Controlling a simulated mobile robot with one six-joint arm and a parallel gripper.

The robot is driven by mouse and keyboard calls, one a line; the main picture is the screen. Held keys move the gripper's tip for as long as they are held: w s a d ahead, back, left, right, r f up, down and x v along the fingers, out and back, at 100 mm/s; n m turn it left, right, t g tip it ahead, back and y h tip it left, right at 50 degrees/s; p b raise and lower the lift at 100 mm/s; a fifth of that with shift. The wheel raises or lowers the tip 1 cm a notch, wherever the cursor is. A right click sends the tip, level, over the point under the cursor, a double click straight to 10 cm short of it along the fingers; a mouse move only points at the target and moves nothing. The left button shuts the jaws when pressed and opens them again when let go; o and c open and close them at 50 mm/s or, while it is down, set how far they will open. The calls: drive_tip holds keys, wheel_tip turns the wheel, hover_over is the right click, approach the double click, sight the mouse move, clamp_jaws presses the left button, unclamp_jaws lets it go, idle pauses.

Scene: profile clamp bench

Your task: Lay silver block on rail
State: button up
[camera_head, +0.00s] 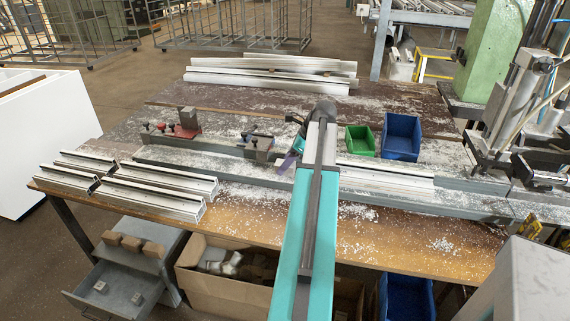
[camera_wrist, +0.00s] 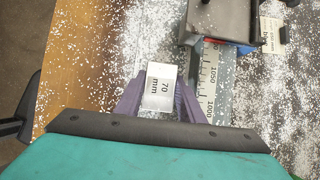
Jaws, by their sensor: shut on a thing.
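My gripper (camera_wrist: 160,100) has purple fingers and is shut on a silver block (camera_wrist: 159,87) marked "70 mm" in the wrist view. In the head view my gripper (camera_head: 291,158) is above the long grey rail (camera_head: 430,203) near the middle of the bench; my arm hides most of it, and I cannot make out the block there. In the wrist view the rail's ruler strip (camera_wrist: 207,82) shows just right of the block. I cannot tell the height of the block over the rail.
A dark clamp piece (camera_wrist: 215,22) sits on the rail ahead. Aluminium profiles (camera_head: 150,190) lie front left, more (camera_head: 270,75) at the back. A green bin (camera_head: 361,141) and a blue bin (camera_head: 402,137) stand behind the rail. A machine (camera_head: 520,110) stands at the right. White chips litter the bench.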

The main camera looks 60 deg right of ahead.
drive_tip(key=shift+f, duration=0.25)
idle(0.4)
drive_tip(key=o, duration=1.3)
drive_tip(key=shift+c, duration=0.2)
drive_tip(key=b+v, duration=0.1)
drive_tip(key=v, duration=1.2)
drive_tip(key=shift+s+r+b, duration=0.2)
drive_tip(key=shift+r+b, duration=0.1)
drive_tip(key=shift+r, duration=0.05)
drive_tip(key=shift+r, duration=0.1)
